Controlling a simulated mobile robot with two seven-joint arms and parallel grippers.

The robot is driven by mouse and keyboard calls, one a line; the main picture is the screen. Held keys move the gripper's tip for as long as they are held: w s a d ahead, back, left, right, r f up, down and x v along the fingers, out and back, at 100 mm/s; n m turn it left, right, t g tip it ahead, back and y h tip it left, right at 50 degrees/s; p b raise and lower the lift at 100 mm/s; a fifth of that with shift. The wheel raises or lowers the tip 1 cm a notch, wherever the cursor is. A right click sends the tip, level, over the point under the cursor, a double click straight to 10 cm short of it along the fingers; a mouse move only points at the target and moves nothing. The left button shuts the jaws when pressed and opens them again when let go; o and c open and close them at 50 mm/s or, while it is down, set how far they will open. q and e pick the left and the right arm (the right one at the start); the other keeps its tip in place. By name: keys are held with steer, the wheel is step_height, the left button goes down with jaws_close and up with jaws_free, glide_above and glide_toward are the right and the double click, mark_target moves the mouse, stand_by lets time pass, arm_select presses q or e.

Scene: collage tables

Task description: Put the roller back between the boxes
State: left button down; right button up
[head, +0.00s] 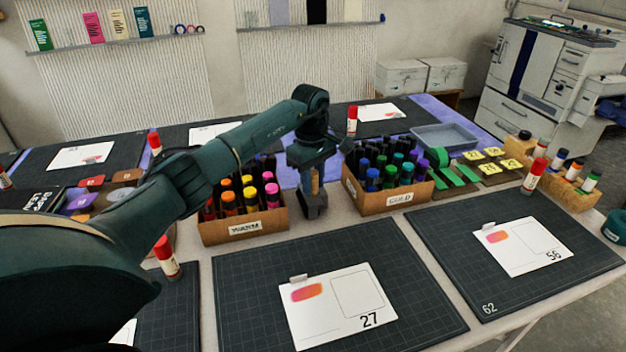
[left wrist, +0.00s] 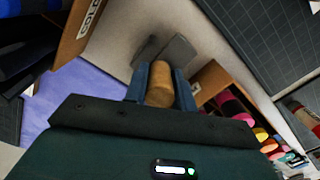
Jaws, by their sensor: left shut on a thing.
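My left gripper (head: 314,202) points down into the gap between two cardboard boxes of markers. It is shut on the roller, whose wooden handle (left wrist: 160,86) shows between the fingers in the left wrist view. The roller's dark grey end (head: 314,210) is low, at about table height; I cannot tell whether it touches the table. The warm box (head: 243,231) with pink, yellow and orange markers is to the left. The cold box (head: 399,199) with blue, green and purple markers is to the right. My right gripper is out of view.
Dark cutting mats (head: 430,320) with numbered cards (head: 338,305) fill the front of the table. Red-capped glue sticks (head: 167,258) stand around, one (head: 352,121) behind the cold box. A grey tray (head: 452,138) is at the back right. Bare table shows in front of the boxes.

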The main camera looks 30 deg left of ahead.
arm_select(q)
steer(key=shift+s+f+b, duration=0.15)
steer(key=shift+f+b, duration=0.25)
steer(key=shift+f, duration=0.15)
steer(key=c, duration=1.1)
jaws_free()
steer(key=shift+f, duration=0.2)
steer(key=shift+c, duration=0.2)
steer(key=shift+d, duration=0.1)
steer(key=r, duration=0.9)
steer(key=r+p, duration=0.1)
steer(key=r, duration=0.3)
steer(key=shift+a+r, duration=0.3)
steer(key=shift+r, duration=0.05)
steer(key=shift+w, duration=0.2)
steer(key=shift+s, duration=0.1)
